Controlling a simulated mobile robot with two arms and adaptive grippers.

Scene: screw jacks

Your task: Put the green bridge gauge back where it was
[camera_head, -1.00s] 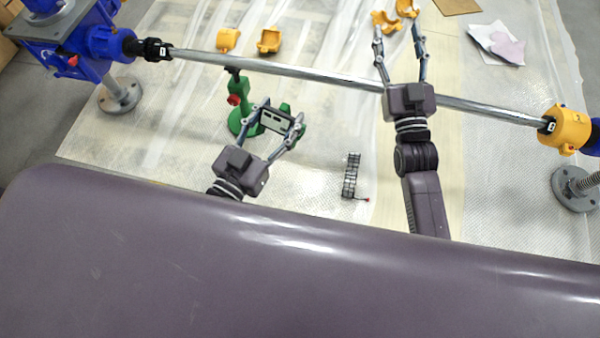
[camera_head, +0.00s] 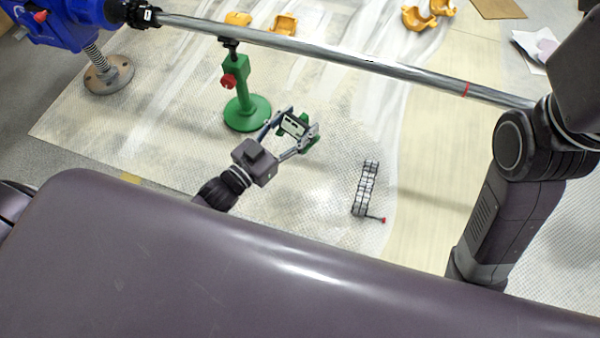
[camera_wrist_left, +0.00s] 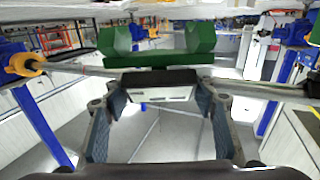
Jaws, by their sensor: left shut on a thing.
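The green bridge gauge (camera_head: 308,133) has green feet and a grey-black body with a pale display. My left gripper (camera_head: 297,130) is shut on its body and holds it to the right of the green stand, clear of the shaft in the head view. In the left wrist view the gauge's green part (camera_wrist_left: 155,59) shows just beyond the fingertips of my left gripper (camera_wrist_left: 160,90), with the display between the fingers. My right arm is at the right edge of the head view, and its gripper is out of the picture.
A long steel shaft (camera_head: 350,60) with a red mark (camera_head: 466,89) crosses the area. A green stand (camera_head: 245,110) is beneath it. A black rack-like item (camera_head: 366,188) lies on the matting. Yellow parts (camera_head: 284,24) lie behind the shaft. A blue unit (camera_head: 65,22) stands at left.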

